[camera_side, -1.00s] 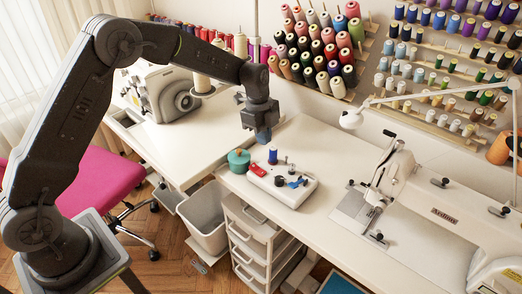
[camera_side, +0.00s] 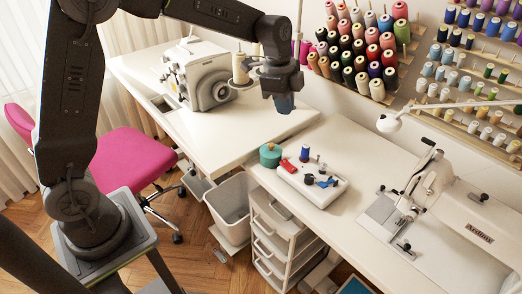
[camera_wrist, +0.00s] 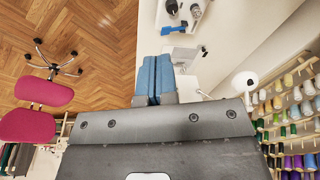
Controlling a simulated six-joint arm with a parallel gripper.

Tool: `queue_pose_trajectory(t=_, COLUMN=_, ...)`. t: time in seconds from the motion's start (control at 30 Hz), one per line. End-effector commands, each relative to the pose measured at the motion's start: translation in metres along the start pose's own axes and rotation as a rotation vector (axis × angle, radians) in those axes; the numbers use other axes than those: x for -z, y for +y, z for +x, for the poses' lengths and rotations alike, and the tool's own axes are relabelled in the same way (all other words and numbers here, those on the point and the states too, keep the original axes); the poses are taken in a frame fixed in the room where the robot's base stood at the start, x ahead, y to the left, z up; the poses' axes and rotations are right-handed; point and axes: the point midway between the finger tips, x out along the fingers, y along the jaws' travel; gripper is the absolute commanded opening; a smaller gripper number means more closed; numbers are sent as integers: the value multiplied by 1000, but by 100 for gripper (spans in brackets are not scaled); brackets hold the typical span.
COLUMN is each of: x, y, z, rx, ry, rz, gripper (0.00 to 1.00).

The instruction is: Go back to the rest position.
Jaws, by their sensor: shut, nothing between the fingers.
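My gripper (camera_side: 284,103) hangs from my arm, fingers pointing down, high above the white table. It is shut and empty. Its two blue fingers lie side by side in the wrist view (camera_wrist: 153,76). Below it, clear of the fingers, a white tray (camera_side: 318,192) stands on the table with a blue spool (camera_side: 305,153), a red item (camera_side: 288,166) and small dark and blue pieces. A round teal pot (camera_side: 270,156) stands just left of the tray.
A white sewing machine (camera_side: 455,205) stands at right under a lamp (camera_side: 392,121). A serger (camera_side: 206,75) stands at back left. Thread racks (camera_side: 362,50) line the wall. A pink chair (camera_side: 128,162), grey bin (camera_side: 231,205) and drawer cart (camera_side: 278,240) stand in front. The table's middle left is bare.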

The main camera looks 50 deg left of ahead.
Motion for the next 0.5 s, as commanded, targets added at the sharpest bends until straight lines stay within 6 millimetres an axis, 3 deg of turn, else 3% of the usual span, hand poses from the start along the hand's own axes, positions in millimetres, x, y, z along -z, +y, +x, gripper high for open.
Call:
queue_pose_trajectory(t=0.03, x=-4, y=15, z=-20, rx=31, ry=5, rz=-67, gripper=0)
queue_pose_trajectory(t=0.2, x=-22, y=64, z=-65, rx=114, ry=27, rz=-324, gripper=0)
queue_pose_trajectory(t=0.33, x=-38, y=105, z=-88, rx=176, ry=61, rz=-521, gripper=0)
queue_pose_trajectory(t=0.5, x=-61, y=159, z=-102, rx=249, ry=126, rz=-776, gripper=0)
